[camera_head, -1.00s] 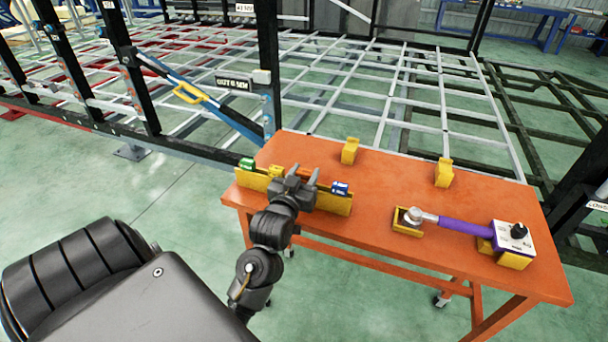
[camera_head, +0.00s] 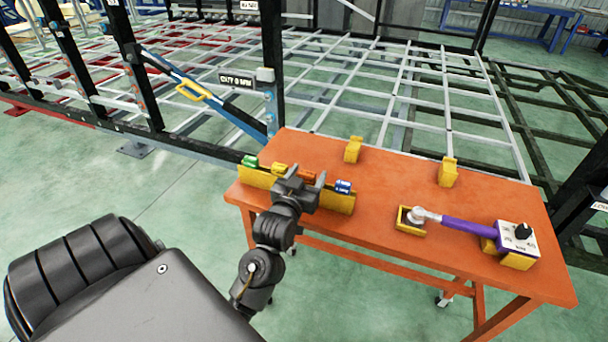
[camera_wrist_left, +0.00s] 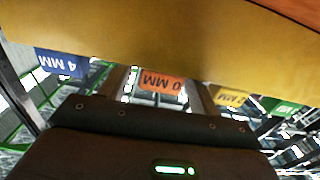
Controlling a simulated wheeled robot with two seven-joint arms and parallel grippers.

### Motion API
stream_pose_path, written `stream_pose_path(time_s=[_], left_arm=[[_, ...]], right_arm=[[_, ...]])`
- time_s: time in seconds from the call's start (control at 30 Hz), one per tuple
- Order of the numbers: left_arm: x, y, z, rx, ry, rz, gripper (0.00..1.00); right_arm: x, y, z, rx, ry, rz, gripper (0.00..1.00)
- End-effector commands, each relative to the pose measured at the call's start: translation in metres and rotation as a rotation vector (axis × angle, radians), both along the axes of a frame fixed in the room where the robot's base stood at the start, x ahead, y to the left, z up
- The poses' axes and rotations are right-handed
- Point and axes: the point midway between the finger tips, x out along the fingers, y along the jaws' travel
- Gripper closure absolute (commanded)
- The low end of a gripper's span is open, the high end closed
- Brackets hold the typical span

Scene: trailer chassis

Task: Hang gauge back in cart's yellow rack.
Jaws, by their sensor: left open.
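The yellow rack (camera_head: 338,203) runs along the near left edge of the orange cart. It holds a row of coloured gauges: green (camera_head: 250,161), yellow (camera_head: 279,168), orange (camera_head: 307,175) and blue (camera_head: 343,186). My left gripper (camera_head: 303,181) is open at the rack's near side, by the orange gauge. In the left wrist view, the orange tag (camera_wrist_left: 162,80) sits between the two fingers, below the rack wall (camera_wrist_left: 170,45). The blue tag (camera_wrist_left: 62,64) is to its left; the yellow (camera_wrist_left: 229,97) and green tags (camera_wrist_left: 279,107) are to its right. Finger contact cannot be told.
A purple-handled tool (camera_head: 467,228) lies on yellow supports on the cart top (camera_head: 390,185). Two yellow blocks (camera_head: 353,150) (camera_head: 448,171) stand at the back. The metal chassis frame (camera_head: 350,85) is beyond the cart.

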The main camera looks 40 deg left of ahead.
Motion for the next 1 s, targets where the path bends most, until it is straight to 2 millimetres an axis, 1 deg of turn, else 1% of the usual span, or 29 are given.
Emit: stream_pose_path(time_s=[0.03, 0.07, 0.17, 0.23, 0.3, 0.6, 0.67, 0.7, 0.83, 1.0], left_arm=[[0.000, 0.000, -0.008, 0.000, 0.000, 0.000, 0.38], [0.000, 0.000, -0.007, 0.000, 0.000, 0.000, 0.38], [0.000, 0.000, -0.002, -0.001, -0.001, 0.000, 0.38], [0.000, 0.000, 0.007, -0.001, -0.004, 0.000, 0.38], [-0.012, -0.004, 0.002, -0.002, 0.003, 0.000, 0.38], [-0.076, -0.026, 0.002, -0.002, 0.003, 0.000, 0.38], [-0.086, -0.030, 0.003, -0.002, 0.003, 0.001, 0.38], [-0.092, -0.032, 0.005, -0.002, 0.005, 0.001, 0.38], [-0.105, -0.037, 0.005, 0.000, 0.003, 0.000, 0.38], [-0.113, -0.039, 0.005, 0.000, 0.000, 0.000, 0.38]], right_arm=[[0.000, -0.006, -0.009, -0.014, 0.005, -0.001, 0.64], [0.000, -0.006, -0.009, -0.014, 0.005, -0.001, 0.64], [0.000, -0.006, -0.007, -0.015, 0.005, -0.001, 0.64], [0.000, -0.006, -0.005, -0.014, 0.007, -0.001, 0.64], [0.000, -0.005, -0.009, -0.014, 0.008, -0.001, 0.64], [0.000, -0.007, -0.012, -0.013, -0.001, 0.000, 0.64], [0.000, -0.007, -0.012, -0.013, -0.003, 0.001, 0.64], [0.000, -0.008, -0.008, -0.014, -0.004, 0.001, 0.64], [0.000, -0.006, -0.006, -0.014, 0.005, 0.000, 0.64], [0.000, -0.005, -0.006, -0.015, 0.010, 0.000, 0.64]])
